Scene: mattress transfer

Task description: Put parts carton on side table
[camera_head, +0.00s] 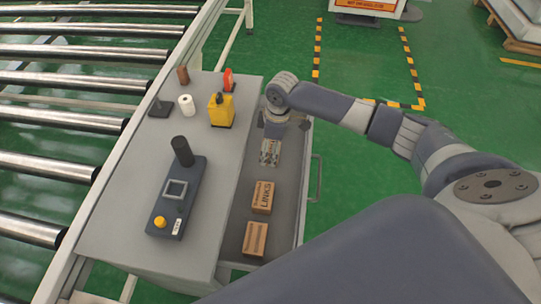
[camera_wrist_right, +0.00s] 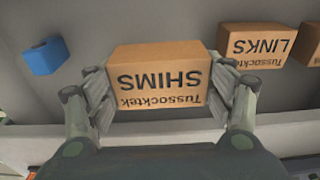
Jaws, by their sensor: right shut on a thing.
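A brown carton marked "Tussocktek SHIMS" (camera_wrist_right: 160,82) is between the fingers of my right gripper (camera_wrist_right: 165,95) in the right wrist view. The gripper is shut on it, one finger against each end. In the head view my right gripper (camera_head: 269,153) points down over the far part of the open drawer (camera_head: 238,226), and hides the carton. I cannot tell whether the carton touches the drawer floor. The grey side table top (camera_head: 128,172) is left of the drawer. My left gripper is not in view.
The drawer also holds a LINKS carton (camera_head: 262,197), another carton (camera_head: 255,238) and a small blue block (camera_wrist_right: 45,57). The top bears a dark device (camera_head: 177,198), a yellow item (camera_head: 221,110), a white roll (camera_head: 187,105) and smaller items. A roller conveyor (camera_head: 62,115) runs along the left.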

